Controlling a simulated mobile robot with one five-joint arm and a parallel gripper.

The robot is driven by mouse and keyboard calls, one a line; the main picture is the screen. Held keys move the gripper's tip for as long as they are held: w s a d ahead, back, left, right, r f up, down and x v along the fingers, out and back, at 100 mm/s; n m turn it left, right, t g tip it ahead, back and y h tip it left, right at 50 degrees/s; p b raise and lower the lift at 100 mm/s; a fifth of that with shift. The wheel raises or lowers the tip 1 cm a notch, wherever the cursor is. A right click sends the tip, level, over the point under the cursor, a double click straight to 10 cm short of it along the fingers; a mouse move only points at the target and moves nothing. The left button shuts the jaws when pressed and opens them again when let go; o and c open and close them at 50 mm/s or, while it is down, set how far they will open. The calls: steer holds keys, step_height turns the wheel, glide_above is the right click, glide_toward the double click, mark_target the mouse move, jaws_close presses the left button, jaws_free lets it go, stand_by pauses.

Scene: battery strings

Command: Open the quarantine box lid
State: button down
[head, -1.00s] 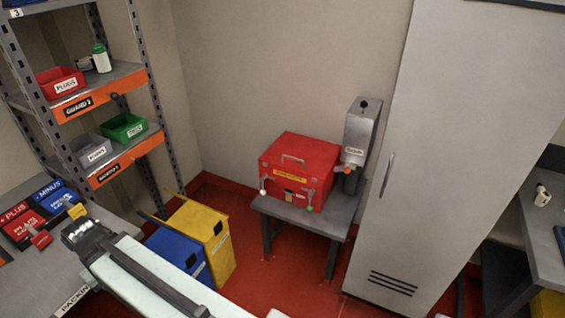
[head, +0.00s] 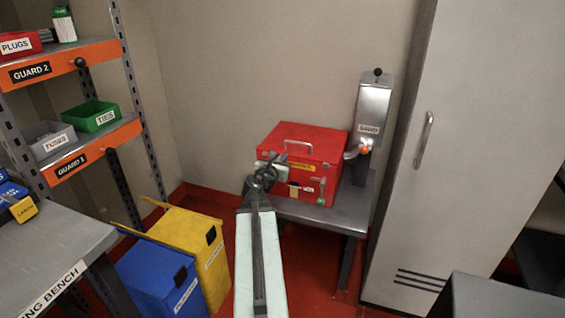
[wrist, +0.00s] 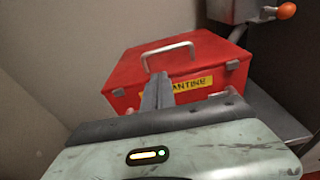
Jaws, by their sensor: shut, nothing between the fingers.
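The red quarantine box (head: 315,142) stands on a small grey table at the back, its lid down, with a metal handle on top and a yellow label on its front. It also fills the middle of the wrist view (wrist: 192,68). A latch with a green knob (head: 321,200) shows at the front right. My gripper (head: 266,170) is in front of the box's left front and hides that part. In the wrist view my gripper (wrist: 157,84) is shut and empty, its fingers overlapping the label. I cannot tell whether it touches the box.
A metal sand dispenser (head: 372,105) with an orange knob stands right of the box. A grey cabinet (head: 460,130) is further right. Yellow (head: 186,240) and blue (head: 150,275) bins stand on the floor at left, near the packing bench (head: 50,235) and shelving.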

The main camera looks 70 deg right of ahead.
mark_target(292, 154)
steer(key=d, duration=0.3)
steer(key=d+f, duration=0.1)
steer(key=d, duration=0.3)
steer(key=d+b, duration=0.1)
steer(key=d, duration=0.2)
steer(key=shift+w+d+f, duration=0.1)
steer(key=shift+d+f, duration=0.05)
